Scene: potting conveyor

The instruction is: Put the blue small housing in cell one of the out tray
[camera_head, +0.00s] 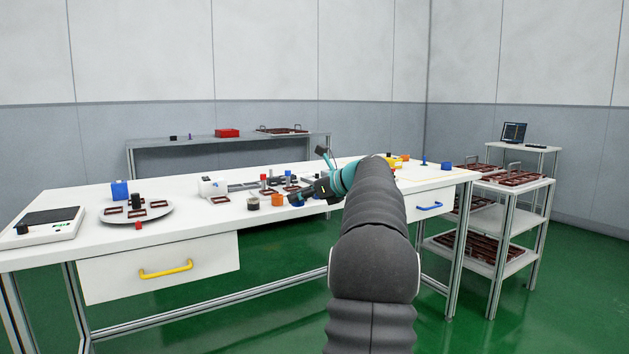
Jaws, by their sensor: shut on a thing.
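My gripper (301,196) is over the front middle of the long white table, reached out to the left from my arm. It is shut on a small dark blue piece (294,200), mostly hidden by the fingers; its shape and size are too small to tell. Other blue blocks stand on the table, one at the left (120,191) and one at the right end (447,166). Brown trays (515,178) lie on the cart at the right, and another tray (281,130) is on the back bench. I cannot tell which is the out tray, and its cells are not readable.
A scale (45,222) and a round white plate (158,214) with brown frames stand at the left. Black and orange cups (277,200) are close beside my gripper. Small parts and a grey device crowd the table's middle. Green floor is clear in front.

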